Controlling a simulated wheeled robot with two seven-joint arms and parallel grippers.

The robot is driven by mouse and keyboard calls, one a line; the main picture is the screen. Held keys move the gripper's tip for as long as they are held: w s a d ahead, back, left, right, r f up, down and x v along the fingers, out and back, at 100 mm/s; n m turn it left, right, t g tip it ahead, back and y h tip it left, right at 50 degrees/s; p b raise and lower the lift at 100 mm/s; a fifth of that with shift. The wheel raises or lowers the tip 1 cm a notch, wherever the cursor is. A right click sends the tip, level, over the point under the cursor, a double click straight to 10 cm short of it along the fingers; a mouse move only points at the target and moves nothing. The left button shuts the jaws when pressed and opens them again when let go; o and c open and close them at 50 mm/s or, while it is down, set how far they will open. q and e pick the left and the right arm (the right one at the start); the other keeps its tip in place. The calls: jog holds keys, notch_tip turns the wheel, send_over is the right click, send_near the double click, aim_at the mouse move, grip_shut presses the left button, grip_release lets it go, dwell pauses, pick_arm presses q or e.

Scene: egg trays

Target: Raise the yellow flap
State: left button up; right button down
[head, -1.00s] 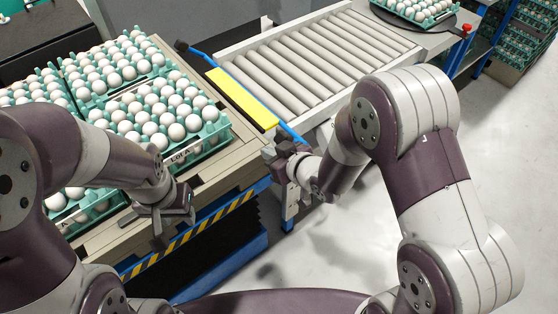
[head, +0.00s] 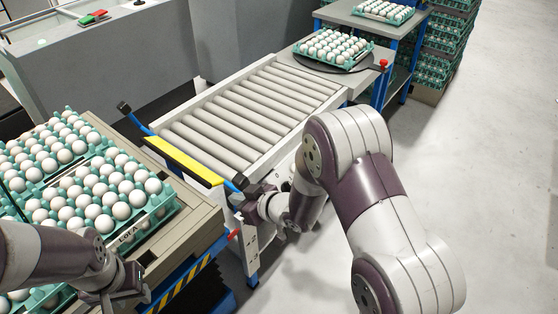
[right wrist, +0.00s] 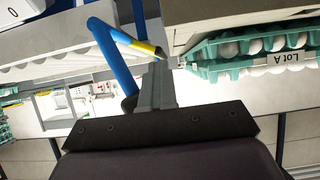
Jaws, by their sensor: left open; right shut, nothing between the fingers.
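The yellow flap (head: 183,160) is a long strip across the near end of the roller conveyor, on a blue bar (head: 138,124) with black ends. In the right wrist view a small part of the flap (right wrist: 143,47) shows beside the blue bar (right wrist: 113,50). My right gripper (head: 248,194) is shut and empty, close by the bar's right end. In the right wrist view its closed fingers (right wrist: 158,72) are right beside the bar; I cannot tell whether they touch. My left gripper (head: 128,288) is open and empty, low at the left, beside the egg trays.
Teal egg trays (head: 160,215) full of white eggs stand left of the flap, one labelled Lot A. The roller conveyor (head: 250,105) leads to another egg tray (head: 325,62) on a dark round plate. Open floor (head: 470,170) lies to the right.

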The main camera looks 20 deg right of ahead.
jog(key=w+d+p, duration=0.2)
jog(key=w+d, duration=0.2)
jog(key=d, duration=0.2)
jog(key=shift+w+d, duration=0.15)
jog(key=shift+w, duration=0.2)
jog(key=s+d+p, duration=0.2)
jog(key=s+d, duration=0.2)
jog(key=s, duration=0.5)
jog(key=shift+s, duration=0.2)
jog(key=shift+d+f, duration=0.1)
